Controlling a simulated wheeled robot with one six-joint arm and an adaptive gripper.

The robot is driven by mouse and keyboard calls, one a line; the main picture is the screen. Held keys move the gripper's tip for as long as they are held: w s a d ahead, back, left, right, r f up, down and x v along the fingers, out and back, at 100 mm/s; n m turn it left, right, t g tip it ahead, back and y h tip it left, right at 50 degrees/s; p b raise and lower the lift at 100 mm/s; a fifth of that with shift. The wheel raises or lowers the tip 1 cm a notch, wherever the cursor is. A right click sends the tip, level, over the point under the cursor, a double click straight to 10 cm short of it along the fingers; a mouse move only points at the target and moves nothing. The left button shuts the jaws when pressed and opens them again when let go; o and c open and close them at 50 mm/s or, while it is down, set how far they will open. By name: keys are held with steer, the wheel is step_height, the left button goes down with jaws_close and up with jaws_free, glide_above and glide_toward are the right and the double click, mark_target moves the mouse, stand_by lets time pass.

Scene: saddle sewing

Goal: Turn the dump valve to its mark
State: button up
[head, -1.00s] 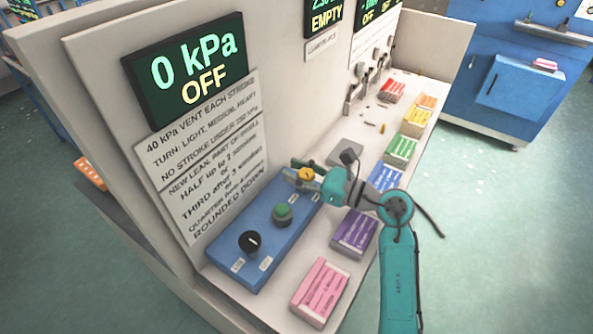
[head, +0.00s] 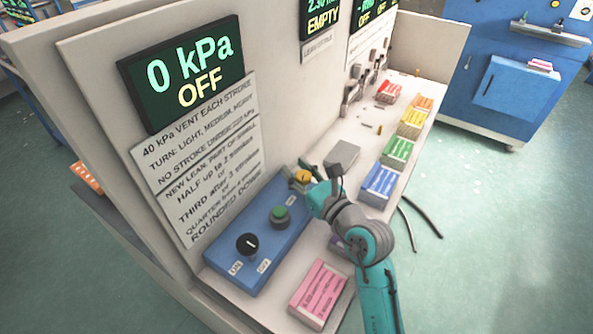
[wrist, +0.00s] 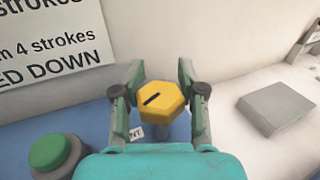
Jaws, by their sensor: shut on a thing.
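The yellow hexagonal knob (wrist: 165,102), which I take for the dump valve, stands at the far end of the blue panel (head: 238,262). It also shows in the head view (head: 302,176). A dark pointer line crosses its top, slanting up to the right in the wrist view. My gripper (wrist: 160,80) is shut on the knob, one finger on each side. A small label (wrist: 134,133), partly hidden, lies beside the knob. I cannot make out the mark. The display (head: 185,72) reads 0 kPa, OFF.
A green button (head: 280,215) and a black knob (head: 248,244) sit on the same panel. A grey block (head: 342,155) lies beyond it. Pink (head: 320,291) and blue (head: 380,184) boxes line the bench's right side. Instruction signs (head: 205,165) are on the wall.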

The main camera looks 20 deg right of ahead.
steer(key=shift+f+m+h, duration=0.1)
steer(key=shift+m+h, duration=0.2)
steer(key=o, duration=1)
steer(key=shift+c, duration=0.2)
steer(key=v, duration=1.2)
steer(key=shift+o, duration=0.2)
